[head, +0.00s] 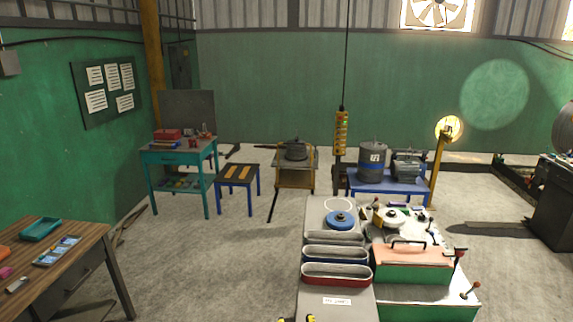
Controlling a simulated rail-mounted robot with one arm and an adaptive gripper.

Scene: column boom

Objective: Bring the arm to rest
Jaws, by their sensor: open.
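The rest of my gripper and my arm are below the picture. The tips appear in front of the near left end of the grey workbench (338,312). I cannot tell their height or whether they touch anything.
A yellow control pendant (341,133) hangs behind. A wooden table (60,240) stands at left. The floor between is clear.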

